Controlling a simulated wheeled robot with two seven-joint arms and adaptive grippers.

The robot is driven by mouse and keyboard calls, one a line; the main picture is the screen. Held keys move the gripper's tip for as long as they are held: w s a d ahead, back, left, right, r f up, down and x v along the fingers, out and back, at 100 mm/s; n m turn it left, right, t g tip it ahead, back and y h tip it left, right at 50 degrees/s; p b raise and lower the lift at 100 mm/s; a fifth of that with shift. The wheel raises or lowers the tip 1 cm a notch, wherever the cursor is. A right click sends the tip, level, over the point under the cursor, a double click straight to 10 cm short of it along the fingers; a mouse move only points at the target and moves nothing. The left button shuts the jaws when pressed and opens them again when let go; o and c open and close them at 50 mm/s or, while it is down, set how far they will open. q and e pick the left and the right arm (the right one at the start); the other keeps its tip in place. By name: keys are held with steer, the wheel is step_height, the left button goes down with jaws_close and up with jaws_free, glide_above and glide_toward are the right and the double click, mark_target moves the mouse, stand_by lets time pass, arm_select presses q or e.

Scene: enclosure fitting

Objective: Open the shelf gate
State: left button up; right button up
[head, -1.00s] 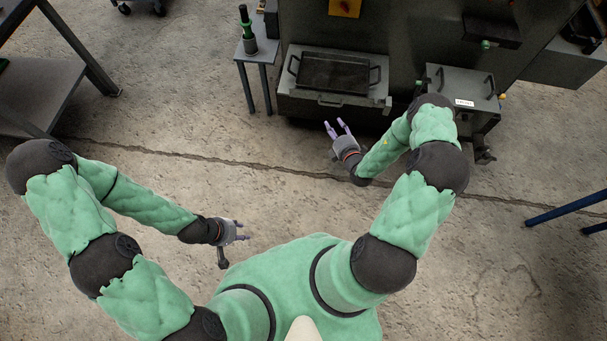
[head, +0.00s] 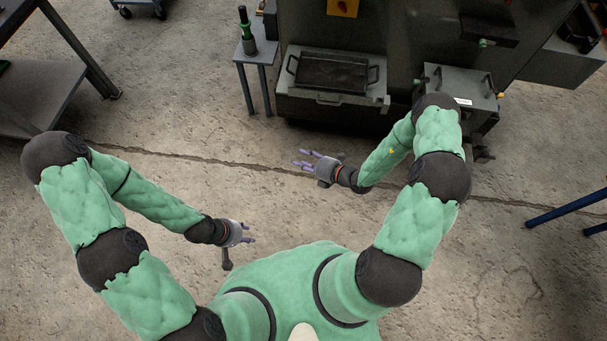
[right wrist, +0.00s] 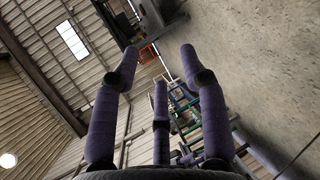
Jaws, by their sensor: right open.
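No part is clearly recognisable as the shelf gate. A grey unit with a front panel and bar handle (head: 329,102) stands at the back centre, with a dark two-handled tray (head: 333,73) on top. My right gripper (head: 303,158) is in front of this unit and apart from it, pointing left with fingers spread and empty. In the right wrist view its purple fingers (right wrist: 158,70) are apart with nothing between them. My left gripper (head: 250,233) is low at the centre left, far from the unit; its fingers are too small to judge.
A small side table (head: 256,52) with a green-and-black tool stands left of the unit. A grey box with handles (head: 463,85) and a white label is to its right. A grey shelf table (head: 40,90) is at far left, blue legs (head: 570,207) at right. The middle floor is clear.

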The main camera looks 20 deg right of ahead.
arm_select(q)
steer(key=shift+s+d+f, duration=0.25)
steer(key=shift+s, duration=0.05)
arm_select(e)
steer(key=shift+s+a+f+n+g+y, duration=0.15)
steer(key=shift+s+a+n+g+y, duration=0.3)
steer(key=shift+s+a+n, duration=0.4)
steer(key=shift+s+a+f+n+g+y, duration=0.15)
steer(key=shift+s+a+n+g+y, duration=0.3)
steer(key=shift+s, duration=0.6)
steer(key=shift+a, duration=0.1)
